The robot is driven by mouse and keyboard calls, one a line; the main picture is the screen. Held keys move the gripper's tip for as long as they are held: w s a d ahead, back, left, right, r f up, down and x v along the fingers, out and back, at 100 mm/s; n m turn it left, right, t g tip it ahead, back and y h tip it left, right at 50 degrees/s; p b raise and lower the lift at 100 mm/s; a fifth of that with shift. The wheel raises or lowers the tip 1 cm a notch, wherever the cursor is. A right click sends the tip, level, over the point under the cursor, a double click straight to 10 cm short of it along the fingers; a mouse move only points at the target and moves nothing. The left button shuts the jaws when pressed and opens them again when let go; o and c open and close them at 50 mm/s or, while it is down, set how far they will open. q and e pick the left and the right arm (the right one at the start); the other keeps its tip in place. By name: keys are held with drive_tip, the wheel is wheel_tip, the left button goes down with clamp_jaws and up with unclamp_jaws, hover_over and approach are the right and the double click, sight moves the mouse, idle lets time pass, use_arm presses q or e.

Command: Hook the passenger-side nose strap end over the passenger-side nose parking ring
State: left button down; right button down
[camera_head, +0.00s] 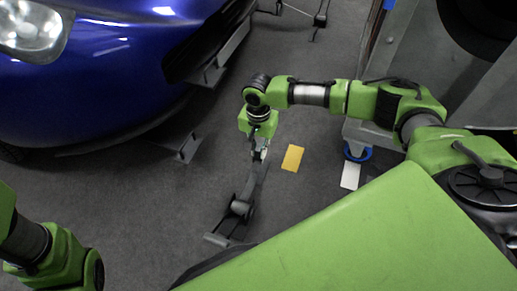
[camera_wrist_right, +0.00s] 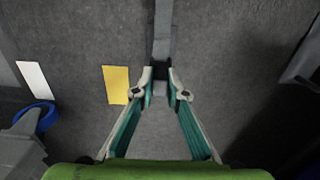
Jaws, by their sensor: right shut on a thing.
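My right gripper (camera_head: 259,152) is above the floor, to the right of the car's nose. In the right wrist view its fingertips (camera_wrist_right: 161,88) are shut on the end of the dark strap (camera_wrist_right: 162,35). In the head view the strap (camera_head: 253,182) runs from the fingertips down to a dark ratchet (camera_head: 240,208) on a floor plate (camera_head: 218,240). The strap end itself is mostly hidden between the fingers. I cannot make out the parking ring for certain in either view. My left arm shows at the lower left of the head view, but its gripper does not.
The blue car (camera_head: 110,75) fills the upper left, with a small metal bracket (camera_head: 186,150) below its nose. A yellow card (camera_head: 292,158) and a white card (camera_head: 350,175) lie on the floor. A grey cabinet on a blue caster (camera_head: 358,154) stands at the right. Floor between bracket and gripper is clear.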

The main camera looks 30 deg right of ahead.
drive_tip(key=shift+f, duration=0.25)
drive_tip(key=shift+f, duration=1.4)
drive_tip(key=c, duration=1.9)
unclamp_jaws()
wheel_tip(320, 180, up, 12)
